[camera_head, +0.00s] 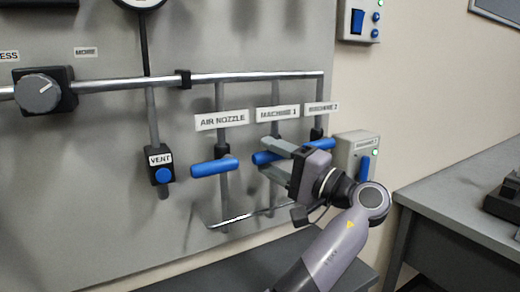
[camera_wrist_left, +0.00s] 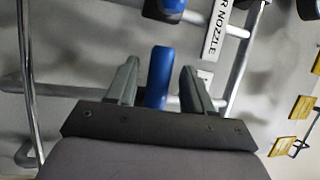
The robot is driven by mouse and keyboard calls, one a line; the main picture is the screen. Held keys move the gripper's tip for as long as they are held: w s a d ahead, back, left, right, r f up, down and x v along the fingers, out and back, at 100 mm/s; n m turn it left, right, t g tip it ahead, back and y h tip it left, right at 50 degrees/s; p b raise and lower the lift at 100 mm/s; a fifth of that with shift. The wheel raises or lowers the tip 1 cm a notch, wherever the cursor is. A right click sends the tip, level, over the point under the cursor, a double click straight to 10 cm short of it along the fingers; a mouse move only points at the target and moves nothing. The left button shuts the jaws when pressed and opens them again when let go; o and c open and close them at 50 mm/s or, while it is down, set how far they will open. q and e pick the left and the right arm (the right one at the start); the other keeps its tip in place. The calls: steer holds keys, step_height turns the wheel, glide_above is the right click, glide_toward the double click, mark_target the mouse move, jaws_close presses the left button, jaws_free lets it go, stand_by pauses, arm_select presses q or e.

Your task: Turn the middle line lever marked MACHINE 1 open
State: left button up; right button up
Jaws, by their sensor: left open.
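The MACHINE 1 lever (camera_head: 262,158) is a blue bar below the white MACHINE 1 label (camera_head: 277,113). It lies roughly crosswise to its vertical pipe, as the other two line levers do. My left gripper (camera_head: 260,156) is open, with one finger above the lever and one below it. In the left wrist view the blue lever (camera_wrist_left: 160,75) stands between the two grey fingers, with small gaps showing on both sides. The gripper body hides the lever's right part in the head view. My right gripper is not in view.
The AIR NOZZLE lever (camera_head: 215,166) is close on the left, and the MACHINE 2 lever (camera_head: 320,144) is just behind my gripper on the right. A VENT valve (camera_head: 161,165) is farther left. A horizontal pipe (camera_head: 240,77) runs above. A grey bench (camera_head: 480,200) stands at right.

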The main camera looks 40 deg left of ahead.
arm_select(q)
steer(key=shift+a+r, duration=0.15)
steer(key=shift+a, duration=0.7)
steer(key=shift+a+r, duration=0.1)
steer(key=shift+a, duration=0.7)
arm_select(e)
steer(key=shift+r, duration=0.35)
arm_select(q)
jaws_close()
steer(key=f+n+h+b, duration=0.1)
steer(key=n+b, duration=0.1)
steer(key=f+n+h+b, duration=0.1)
steer(key=n+b, duration=0.1)
steer(key=f+n+b, duration=0.1)
steer(key=n+b, duration=0.1)
steer(key=shift+w+d+n+h, duration=0.2)
steer(key=shift+w+n+h, duration=0.1)
steer(key=shift+w+h, duration=0.1)
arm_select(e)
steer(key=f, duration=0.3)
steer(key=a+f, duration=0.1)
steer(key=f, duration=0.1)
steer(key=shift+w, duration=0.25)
arm_select(q)
jaws_free()
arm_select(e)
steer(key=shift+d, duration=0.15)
